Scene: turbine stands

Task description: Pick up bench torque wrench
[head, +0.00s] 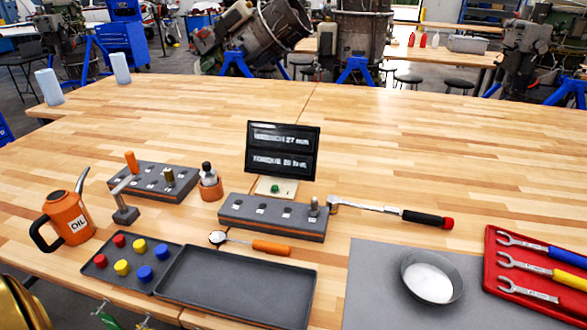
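The bench torque wrench (390,211) lies on the wooden bench right of centre in the head view. Its silver shaft runs from a ratchet head at the left to a black grip with a red end at the right. The head lies close to the right end of a grey socket block (270,217); I cannot tell whether they touch. One socket (314,207) stands in that block near the wrench head.
A black sign (283,150) stands behind the block. A grey mat (380,290) with a round bowl (432,277) lies in front of the wrench. A red spanner tray (495,240) is at the right. An orange oil can (68,219) stands left. The bench behind the wrench is clear.

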